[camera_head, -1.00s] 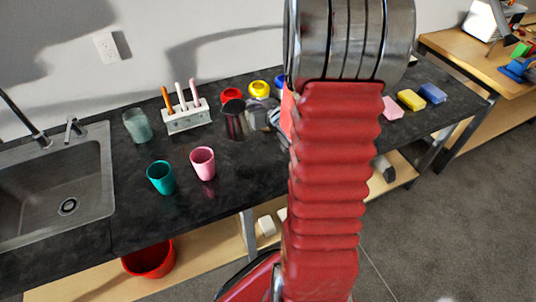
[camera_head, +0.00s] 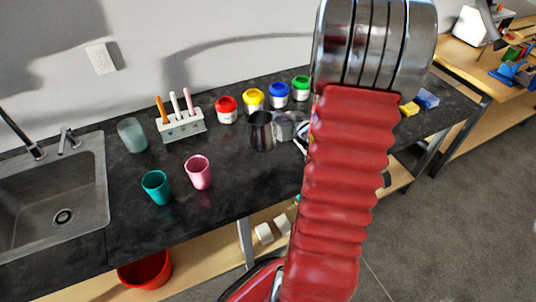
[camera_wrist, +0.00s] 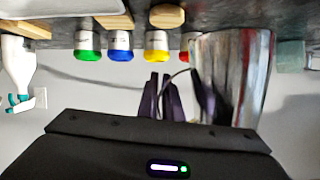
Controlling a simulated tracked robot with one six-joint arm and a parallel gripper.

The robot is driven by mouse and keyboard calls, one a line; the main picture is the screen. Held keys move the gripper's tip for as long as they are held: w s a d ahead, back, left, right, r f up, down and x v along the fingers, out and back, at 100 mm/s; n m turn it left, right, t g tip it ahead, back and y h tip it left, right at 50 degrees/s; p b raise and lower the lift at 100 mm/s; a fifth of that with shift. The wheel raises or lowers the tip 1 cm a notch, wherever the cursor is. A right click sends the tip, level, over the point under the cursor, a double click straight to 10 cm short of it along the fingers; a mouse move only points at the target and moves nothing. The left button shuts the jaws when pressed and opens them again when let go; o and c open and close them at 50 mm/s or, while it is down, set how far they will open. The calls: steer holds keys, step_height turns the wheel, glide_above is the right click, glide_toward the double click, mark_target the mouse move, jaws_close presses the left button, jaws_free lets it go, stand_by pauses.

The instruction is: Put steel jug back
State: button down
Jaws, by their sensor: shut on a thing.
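The steel jug (camera_head: 261,132) is upright on or just above the dark counter in the head view, in front of the yellow and blue jars. It fills the right middle of the inverted wrist view (camera_wrist: 236,75), with reflections on its side. My gripper (camera_wrist: 163,97) has its dark fingers shut on the jug's thin curved handle, beside the body. In the head view my red arm hides most of the gripper. I cannot tell whether the jug's base touches the counter.
Red (camera_head: 227,110), yellow (camera_head: 253,99), blue (camera_head: 279,95) and green (camera_head: 301,88) jars line the back. A pen holder (camera_head: 181,125), a glass (camera_head: 132,135), a teal cup (camera_head: 157,187) and a pink cup (camera_head: 198,172) stand left. The sink (camera_head: 55,190) is farther left.

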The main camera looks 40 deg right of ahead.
steer(key=shift+f, duration=2.8)
steer(key=shift+f, duration=2.1)
steer(key=c, duration=1.9)
jaws_free()
